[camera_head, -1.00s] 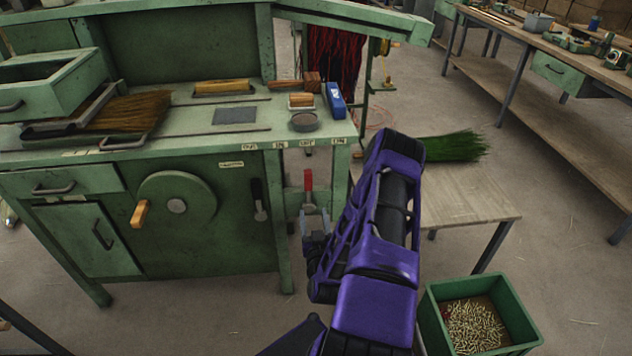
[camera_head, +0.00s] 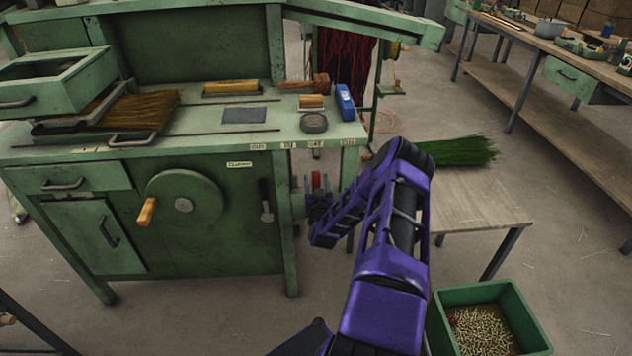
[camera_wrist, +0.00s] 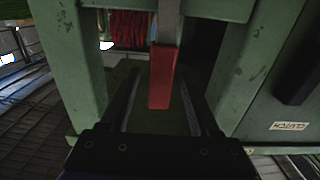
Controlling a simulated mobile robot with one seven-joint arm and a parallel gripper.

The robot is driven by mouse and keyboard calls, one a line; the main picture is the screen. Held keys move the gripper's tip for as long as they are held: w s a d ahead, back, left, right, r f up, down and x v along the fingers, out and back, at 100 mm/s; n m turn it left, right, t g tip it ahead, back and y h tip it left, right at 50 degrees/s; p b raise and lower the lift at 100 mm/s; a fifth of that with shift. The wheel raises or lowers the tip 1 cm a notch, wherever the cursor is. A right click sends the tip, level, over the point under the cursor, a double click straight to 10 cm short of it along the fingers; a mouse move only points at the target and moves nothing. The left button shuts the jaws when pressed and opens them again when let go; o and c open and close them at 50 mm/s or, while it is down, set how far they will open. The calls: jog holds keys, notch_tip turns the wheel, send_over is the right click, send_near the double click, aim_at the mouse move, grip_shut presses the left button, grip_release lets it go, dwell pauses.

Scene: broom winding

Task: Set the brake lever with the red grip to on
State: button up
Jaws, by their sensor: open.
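The red grip (camera_head: 316,180) of the brake lever shows in the head view beside the right leg of the green bench, partly hidden behind my gripper (camera_head: 319,203). In the wrist view the red grip (camera_wrist: 162,78) lies between the two dark fingers of my gripper (camera_wrist: 160,92), on the end of a grey lever bar (camera_wrist: 168,22). The fingers stand apart, with a gap visible on each side of the grip. The lever's base is hidden in the head view.
A black-handled lever (camera_head: 265,200) and a round wheel with a wooden knob (camera_head: 147,211) are on the bench front (camera_head: 225,225). A low table (camera_head: 475,205) with green bristles (camera_head: 460,150) stands to the right. A green crate (camera_head: 437,318) sits on the floor.

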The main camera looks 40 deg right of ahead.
jog(key=shift+w+d, duration=0.15)
jog(key=shift+w, duration=0.1)
grip_shut()
dwell(1.4)
